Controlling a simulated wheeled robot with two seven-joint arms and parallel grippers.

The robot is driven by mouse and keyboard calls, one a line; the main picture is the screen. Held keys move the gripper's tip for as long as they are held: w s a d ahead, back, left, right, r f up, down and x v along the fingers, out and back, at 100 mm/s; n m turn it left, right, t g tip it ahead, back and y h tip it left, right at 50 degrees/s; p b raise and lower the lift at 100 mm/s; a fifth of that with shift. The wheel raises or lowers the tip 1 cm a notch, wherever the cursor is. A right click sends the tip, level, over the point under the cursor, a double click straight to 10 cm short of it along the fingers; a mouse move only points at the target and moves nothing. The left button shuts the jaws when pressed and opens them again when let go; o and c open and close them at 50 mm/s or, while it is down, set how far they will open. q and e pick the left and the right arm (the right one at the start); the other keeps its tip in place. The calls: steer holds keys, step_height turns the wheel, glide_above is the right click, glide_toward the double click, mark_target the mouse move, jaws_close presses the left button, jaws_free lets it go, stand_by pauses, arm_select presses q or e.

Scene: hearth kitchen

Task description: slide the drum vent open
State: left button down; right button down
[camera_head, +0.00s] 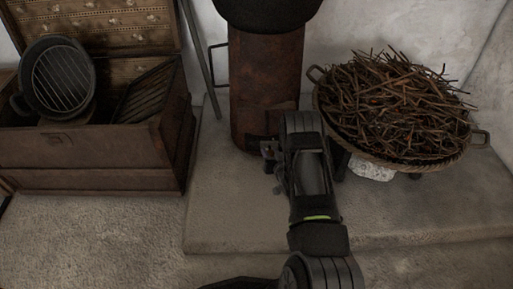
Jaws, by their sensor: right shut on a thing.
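The rusty brown drum (262,85) stands upright on the stone slab, with a black rounded pot (268,10) on its top. A dark vent opening (252,142) shows low on the drum's front, left of my wrist. My right gripper (269,150) is at the drum's base, at the vent, and is shut on a small part there. My forearm and wrist hide much of the vent and the gripped part, so I cannot tell how far the vent is slid. My left gripper is not in view.
A wide basket of twigs (395,110) stands close on the right of the drum. An open wooden chest (95,150) with a round grill pan (62,78) is at the left. A thin rod (201,60) leans behind. The slab's front (230,225) is clear.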

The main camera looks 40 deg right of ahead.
steer(key=shift+s+d, duration=0.4)
steer(key=shift+d, duration=0.05)
steer(key=c, duration=1.1)
jaws_free()
steer(key=shift+d, duration=0.1)
steer(key=shift+o, duration=0.2)
steer(key=shift+s+a+r, duration=0.15)
steer(key=shift+s+a, duration=0.05)
steer(key=shift+s, duration=0.05)
steer(key=p+v, duration=0.3)
steer(key=v, duration=0.4)
